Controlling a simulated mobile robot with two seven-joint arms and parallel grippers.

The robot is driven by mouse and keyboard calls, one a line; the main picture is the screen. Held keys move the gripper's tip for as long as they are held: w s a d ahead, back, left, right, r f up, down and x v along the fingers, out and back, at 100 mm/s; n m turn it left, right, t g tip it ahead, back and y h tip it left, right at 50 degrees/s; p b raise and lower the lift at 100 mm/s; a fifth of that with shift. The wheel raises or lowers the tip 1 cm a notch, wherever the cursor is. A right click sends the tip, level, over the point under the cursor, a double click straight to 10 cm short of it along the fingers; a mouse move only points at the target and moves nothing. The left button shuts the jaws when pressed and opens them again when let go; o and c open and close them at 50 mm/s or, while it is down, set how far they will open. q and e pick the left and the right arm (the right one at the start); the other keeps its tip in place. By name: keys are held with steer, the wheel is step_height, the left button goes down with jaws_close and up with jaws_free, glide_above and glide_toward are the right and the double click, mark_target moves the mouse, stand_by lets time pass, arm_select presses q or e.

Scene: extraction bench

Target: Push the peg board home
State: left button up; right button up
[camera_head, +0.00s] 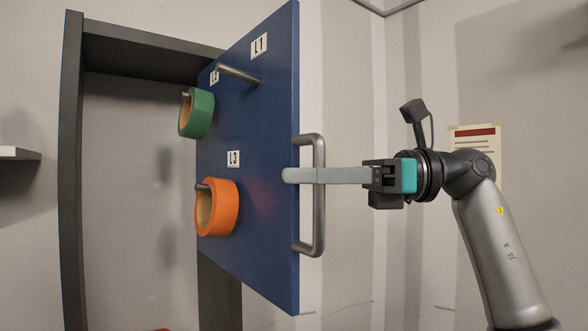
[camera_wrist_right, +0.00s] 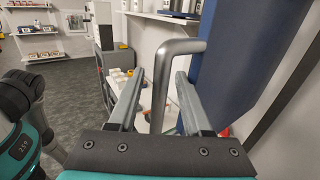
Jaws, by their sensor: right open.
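The blue peg board (camera_head: 262,130) stands swung out from its dark frame (camera_head: 72,190), angled across the head view. A grey bar handle (camera_head: 319,225) is on its right edge. My right gripper (camera_head: 290,175) reaches in from the right at the handle's mid-height, its fingertips at the board's edge. In the right wrist view the handle (camera_wrist_right: 161,85) runs between the two spread fingers of my right gripper (camera_wrist_right: 160,76), with the blue board (camera_wrist_right: 235,60) beyond at right. Whether a finger touches the handle I cannot tell. My left gripper is not in view.
A green roll (camera_head: 203,113) and an orange roll (camera_head: 226,207) hang on pegs of the board. A bare peg (camera_head: 238,74) is near the top. A shelf edge (camera_head: 20,153) shows at far left. The opening inside the frame looks clear.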

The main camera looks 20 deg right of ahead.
steer(key=shift+w+a, duration=0.15)
steer(key=shift+a, duration=0.65)
steer(key=shift+c, duration=0.2)
jaws_close()
stand_by(0.7)
